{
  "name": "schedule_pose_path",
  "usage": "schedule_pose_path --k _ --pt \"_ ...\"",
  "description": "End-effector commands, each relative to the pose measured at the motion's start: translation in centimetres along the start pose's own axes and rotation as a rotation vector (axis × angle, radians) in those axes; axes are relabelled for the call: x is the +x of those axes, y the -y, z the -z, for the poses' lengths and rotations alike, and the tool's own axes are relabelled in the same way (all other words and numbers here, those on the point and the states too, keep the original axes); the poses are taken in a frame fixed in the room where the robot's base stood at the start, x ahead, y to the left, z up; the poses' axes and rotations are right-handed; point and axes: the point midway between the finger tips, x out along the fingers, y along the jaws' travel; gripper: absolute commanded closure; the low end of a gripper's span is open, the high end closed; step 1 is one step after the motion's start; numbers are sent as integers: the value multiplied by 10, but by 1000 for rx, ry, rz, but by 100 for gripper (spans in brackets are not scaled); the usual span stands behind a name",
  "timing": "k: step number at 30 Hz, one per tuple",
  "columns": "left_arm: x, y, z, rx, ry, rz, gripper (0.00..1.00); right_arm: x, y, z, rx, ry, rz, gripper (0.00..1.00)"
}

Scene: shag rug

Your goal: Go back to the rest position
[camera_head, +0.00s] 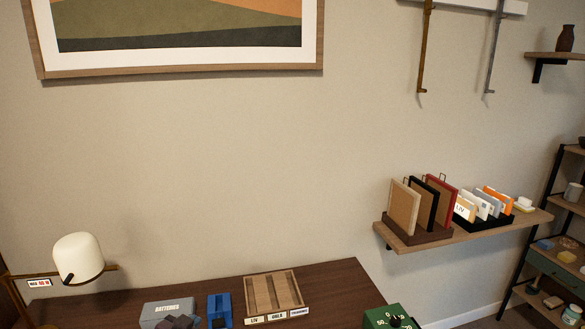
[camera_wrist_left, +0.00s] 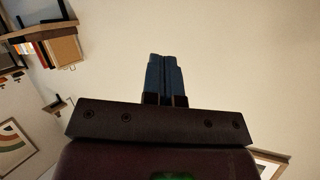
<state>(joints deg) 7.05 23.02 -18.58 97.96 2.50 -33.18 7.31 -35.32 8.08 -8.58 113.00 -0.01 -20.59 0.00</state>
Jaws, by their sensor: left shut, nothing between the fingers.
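My left gripper shows in the left wrist view (camera_wrist_left: 164,58), with its two blue fingers pressed together and nothing between them. Behind the fingers is its dark, wide body, and beyond them is plain wall. In the head view, a dark bluish-grey shape sits at the bottom edge in front of the grey batteries box (camera_head: 168,309); I cannot tell for certain whether it is part of my gripper. My right gripper is in neither view.
A wall shelf (camera_head: 468,238) with frames and cards is on the right, beside a rack.

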Motion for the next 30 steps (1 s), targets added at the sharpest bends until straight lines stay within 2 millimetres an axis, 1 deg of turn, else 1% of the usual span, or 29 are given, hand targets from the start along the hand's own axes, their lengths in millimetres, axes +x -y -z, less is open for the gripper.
schedule_pose_path --k 1,3,8,11,14,18,21,24,27,30 --pt "-12 -8 -10 -10 -25 -3 100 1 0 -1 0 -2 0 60" --pt "-29 -17 -22 -19 -59 1 100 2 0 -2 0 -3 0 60" --pt "-72 -30 -55 -62 -97 31 100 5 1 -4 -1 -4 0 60" --pt "-99 -35 -81 -103 -88 60 100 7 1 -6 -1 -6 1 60" --pt "-127 -40 -112 -156 -52 90 100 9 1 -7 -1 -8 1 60" --pt "-162 -50 -160 -221 35 123 100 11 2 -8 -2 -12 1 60" --pt "-182 -58 -189 -252 95 134 100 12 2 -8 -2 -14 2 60" --pt "-195 -66 -208 -269 135 137 100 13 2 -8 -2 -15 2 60" --pt "-201 -68 -216 -273 154 138 100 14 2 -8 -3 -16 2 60" --pt "-203 -69 -218 -274 158 138 100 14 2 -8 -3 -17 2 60"
